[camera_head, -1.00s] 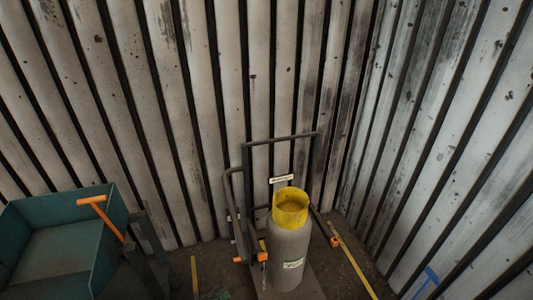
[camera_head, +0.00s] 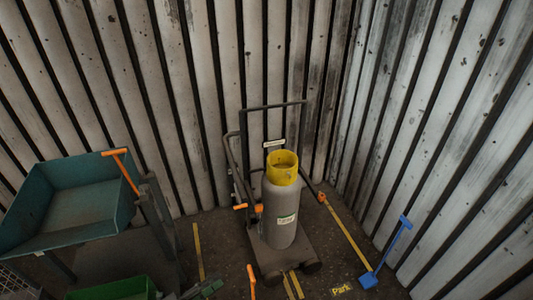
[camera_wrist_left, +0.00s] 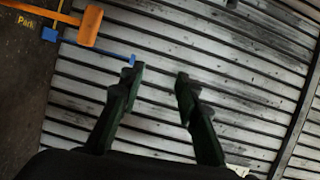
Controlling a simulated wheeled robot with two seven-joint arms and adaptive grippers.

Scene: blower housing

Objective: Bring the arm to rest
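My left gripper (camera_head: 208,289) shows only as a small dark green part at the bottom edge of the head view. In the left wrist view, its two dark green fingers (camera_wrist_left: 158,72) stand apart with nothing between them. They are in front of the ribbed wall, and I see no contact. The rest of the left arm is mostly out of the head view. My right gripper is not in view.
A grey cylinder (camera_head: 281,212) with a yellow collar stands on a trolley (camera_head: 302,252). A teal tub (camera_head: 125,208) stands left; a green crate (camera_head: 125,287) is below it. A blue shovel (camera_head: 389,250) is right, near yellow Park lettering (camera_head: 341,290). An orange handle (camera_wrist_left: 90,26) is near my fingers.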

